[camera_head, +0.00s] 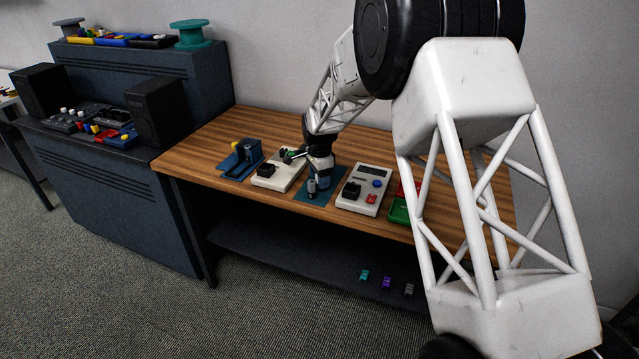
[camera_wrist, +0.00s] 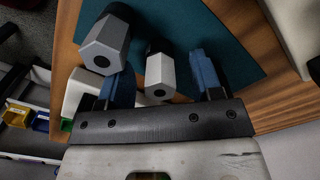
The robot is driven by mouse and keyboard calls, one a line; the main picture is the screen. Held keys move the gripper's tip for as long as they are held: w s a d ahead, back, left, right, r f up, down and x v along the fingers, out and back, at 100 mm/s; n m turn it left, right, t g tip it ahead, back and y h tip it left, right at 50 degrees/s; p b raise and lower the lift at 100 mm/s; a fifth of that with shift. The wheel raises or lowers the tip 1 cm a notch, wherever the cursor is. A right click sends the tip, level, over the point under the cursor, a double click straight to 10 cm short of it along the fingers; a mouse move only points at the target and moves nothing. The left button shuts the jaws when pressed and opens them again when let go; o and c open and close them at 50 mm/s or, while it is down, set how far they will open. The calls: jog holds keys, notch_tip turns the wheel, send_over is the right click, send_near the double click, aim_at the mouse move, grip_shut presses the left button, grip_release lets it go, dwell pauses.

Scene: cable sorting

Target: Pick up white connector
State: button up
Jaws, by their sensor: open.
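The white connector (camera_wrist: 160,72), a pale six-sided piece with a dark hole in its end, shows in the wrist view between the two blue fingers of my gripper (camera_wrist: 163,80). The fingers are apart, one on each side of it, with a visible space on the right; contact on the left is unclear. A larger grey six-sided connector (camera_wrist: 106,42) stands just left, beside the left finger. In the head view my gripper (camera_head: 319,180) is low over the teal mat (camera_head: 326,200), and the grey connector (camera_head: 312,188) shows at its front. The white connector is not clear there.
A blue fixture (camera_head: 241,160) stands farther left. Green and red bins (camera_head: 400,211) lie right. Bare wood (camera_head: 210,140) shows at the left.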

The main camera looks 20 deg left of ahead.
jog(key=shift+f, duration=0.6)
jog(key=shift+c, duration=0.2)
jog(key=c, duration=1)
